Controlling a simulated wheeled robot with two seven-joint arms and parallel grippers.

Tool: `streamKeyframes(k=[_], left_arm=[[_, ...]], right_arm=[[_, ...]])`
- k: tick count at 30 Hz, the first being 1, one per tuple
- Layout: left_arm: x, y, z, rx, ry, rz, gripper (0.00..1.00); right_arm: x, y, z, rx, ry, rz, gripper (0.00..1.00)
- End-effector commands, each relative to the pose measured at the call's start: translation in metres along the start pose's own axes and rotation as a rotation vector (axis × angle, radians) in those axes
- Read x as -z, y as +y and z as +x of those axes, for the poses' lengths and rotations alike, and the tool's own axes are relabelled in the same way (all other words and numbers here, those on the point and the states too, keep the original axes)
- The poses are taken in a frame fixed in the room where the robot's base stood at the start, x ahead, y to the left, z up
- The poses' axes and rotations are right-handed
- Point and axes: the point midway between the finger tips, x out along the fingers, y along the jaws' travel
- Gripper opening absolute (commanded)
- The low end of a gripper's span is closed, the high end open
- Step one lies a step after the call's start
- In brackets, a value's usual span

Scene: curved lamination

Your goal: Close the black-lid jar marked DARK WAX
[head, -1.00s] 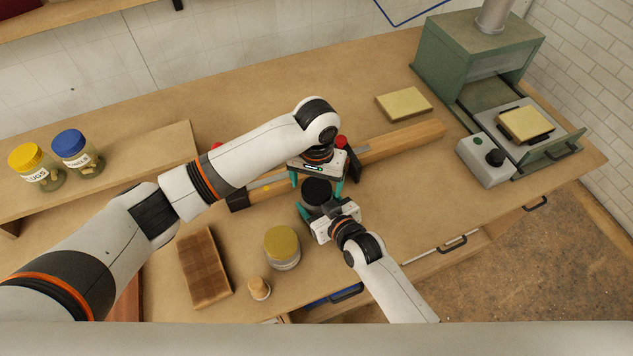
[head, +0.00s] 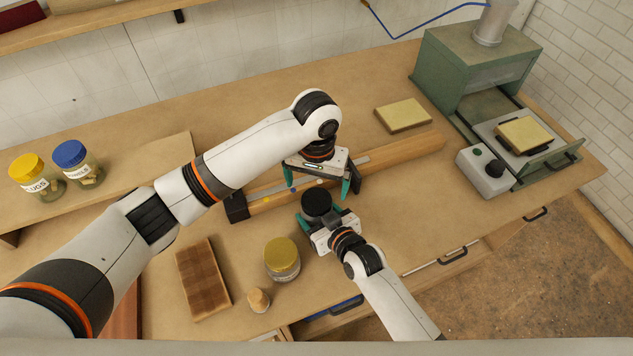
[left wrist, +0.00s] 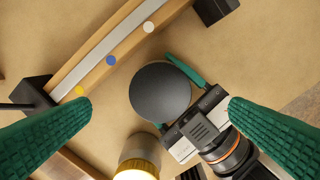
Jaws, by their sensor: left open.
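The black-lid jar (head: 316,203) stands on the bench in front of the wooden beam. Its round black lid (left wrist: 160,92) faces up and covers the body from above; no label can be read, and I cannot tell how tight the lid is. My left gripper (head: 319,184) is open and empty above and just behind the jar, its teal fingers spread wide. In the left wrist view the lid lies between and beyond these fingers. My right gripper (head: 322,218) comes from the front, its fingers on both sides of the jar below the lid, seemingly closed on it.
A yellow-lid jar (head: 282,258), a small cork-like piece (head: 258,300) and a brown block (head: 203,279) lie front left. The wooden beam (head: 400,157) runs behind the jar. A grey control box (head: 484,172) stands right. Bench between jar and box is clear.

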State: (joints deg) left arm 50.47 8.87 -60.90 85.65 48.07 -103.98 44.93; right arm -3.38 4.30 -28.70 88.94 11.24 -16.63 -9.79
Motion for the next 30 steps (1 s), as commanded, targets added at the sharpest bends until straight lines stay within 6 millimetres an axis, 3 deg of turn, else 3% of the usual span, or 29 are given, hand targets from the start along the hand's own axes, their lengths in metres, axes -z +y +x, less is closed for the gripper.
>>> streamKeyframes(k=[15,21,30], left_arm=[[-0.002,0.001,-0.099,-0.003,-0.006,0.001,1.00],[0.000,0.000,-0.113,-0.001,-0.002,0.001,1.00],[0.000,0.000,-0.115,0.000,-0.001,0.000,1.00]], right_arm=[[0.000,0.000,0.000,0.000,0.001,0.000,0.04],[0.000,0.000,0.000,0.000,0.000,0.000,0.04],[0.000,0.000,0.000,0.000,0.000,0.000,0.04]])
